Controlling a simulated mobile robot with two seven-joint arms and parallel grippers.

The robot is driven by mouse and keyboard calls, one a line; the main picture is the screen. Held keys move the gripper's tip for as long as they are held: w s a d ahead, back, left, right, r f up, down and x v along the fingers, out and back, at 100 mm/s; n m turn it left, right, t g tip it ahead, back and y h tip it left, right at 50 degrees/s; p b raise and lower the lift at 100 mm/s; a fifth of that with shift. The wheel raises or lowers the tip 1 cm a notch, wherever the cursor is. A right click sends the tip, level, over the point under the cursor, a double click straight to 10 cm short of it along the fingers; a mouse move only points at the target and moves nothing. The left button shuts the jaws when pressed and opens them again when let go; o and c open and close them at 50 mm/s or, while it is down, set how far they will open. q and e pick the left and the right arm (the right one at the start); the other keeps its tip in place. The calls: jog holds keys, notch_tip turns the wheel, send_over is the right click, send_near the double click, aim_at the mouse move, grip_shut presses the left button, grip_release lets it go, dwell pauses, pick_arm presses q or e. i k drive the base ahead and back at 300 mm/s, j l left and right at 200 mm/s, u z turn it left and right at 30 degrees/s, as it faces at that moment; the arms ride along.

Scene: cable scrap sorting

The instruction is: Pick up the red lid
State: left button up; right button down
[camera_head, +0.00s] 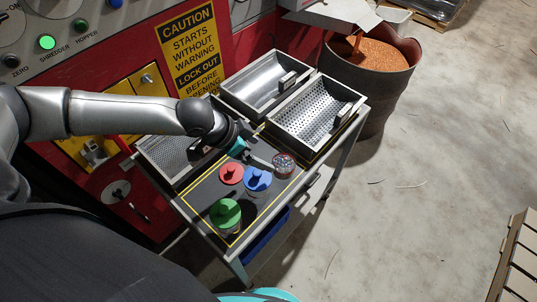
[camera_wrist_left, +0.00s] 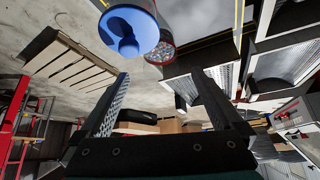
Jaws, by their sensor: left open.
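The red lid (camera_head: 231,173), round with a knob on top, is on the dark top of the cart in the head view, left of the blue lid (camera_head: 258,179). I cannot make out the red lid in the left wrist view. My left gripper (camera_head: 263,161) is over the cart, just above and right of the red lid in the picture, apart from it. In the left wrist view the fingers (camera_wrist_left: 161,78) are spread with nothing between them. The blue lid (camera_wrist_left: 124,27) shows there at the top. My right gripper is not in view.
A clear jar of scrap (camera_head: 284,165) stands right of the blue lid. A green-lidded jar (camera_head: 225,212) is at the near end. Metal trays (camera_head: 318,112) fill the cart's far side. A barrel of copper bits (camera_head: 370,75) stands behind, beside a red machine panel.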

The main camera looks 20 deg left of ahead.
aim_at(230, 173)
jog(key=u, duration=1.2)
